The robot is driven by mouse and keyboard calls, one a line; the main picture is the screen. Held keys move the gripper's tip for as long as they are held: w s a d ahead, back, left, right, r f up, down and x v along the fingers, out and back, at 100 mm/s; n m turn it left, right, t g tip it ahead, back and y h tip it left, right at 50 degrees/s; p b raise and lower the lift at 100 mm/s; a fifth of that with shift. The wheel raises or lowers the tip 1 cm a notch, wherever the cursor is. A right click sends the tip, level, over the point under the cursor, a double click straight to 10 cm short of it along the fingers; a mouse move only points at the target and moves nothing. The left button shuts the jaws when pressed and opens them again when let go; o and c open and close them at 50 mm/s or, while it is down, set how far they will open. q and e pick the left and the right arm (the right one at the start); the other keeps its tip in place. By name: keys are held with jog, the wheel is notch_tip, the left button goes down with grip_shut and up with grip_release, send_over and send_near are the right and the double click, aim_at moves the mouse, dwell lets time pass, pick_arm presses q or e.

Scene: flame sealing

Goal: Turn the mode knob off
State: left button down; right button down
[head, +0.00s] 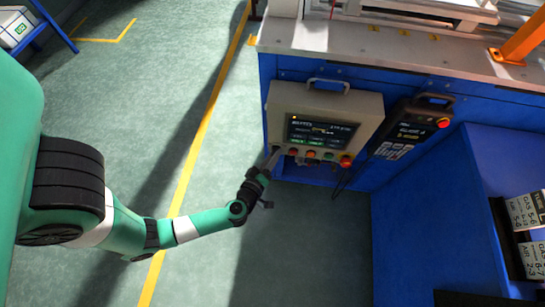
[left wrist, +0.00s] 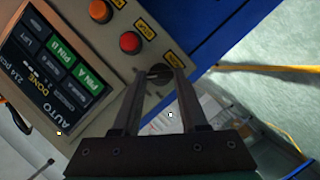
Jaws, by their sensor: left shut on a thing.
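The beige control panel (head: 375,105) hangs on the front of the blue machine, with a lit screen (head: 318,130) and a row of buttons below it. The dark mode knob (left wrist: 159,71) is at the end of the button row in the left wrist view. My left gripper (left wrist: 160,76) has its two fingers on either side of the knob and is shut on it. In the head view the same left gripper (head: 274,156) is at the panel's lower left corner, and its fingers hide the knob there. My right gripper is not in view.
A red button (left wrist: 130,42) and an orange button (left wrist: 100,11) sit beside the knob. A red emergency button (head: 346,161) is at the row's right end. A black pendant (head: 408,128) hangs right of the panel. The floor left of the machine is clear.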

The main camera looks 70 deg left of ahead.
pick_arm(q)
jog(key=n+t+y+b, duration=0.1)
jog(key=n+b, duration=0.1)
jog(key=n, duration=0.3)
jog(key=n+t+y+b, duration=0.1)
jog(key=n+y+b, duration=0.1)
jog(key=n, duration=0.3)
jog(key=f+n+t+y+b, duration=0.1)
jog(key=n+b, duration=0.2)
jog(key=n, duration=0.3)
jog(key=shift+f+t, duration=0.1)
jog(key=shift+t, duration=0.3)
jog(key=shift+y, duration=0.4)
jog(key=shift+c, duration=2.2)
grip_release()
jog(key=shift+d, duration=0.1)
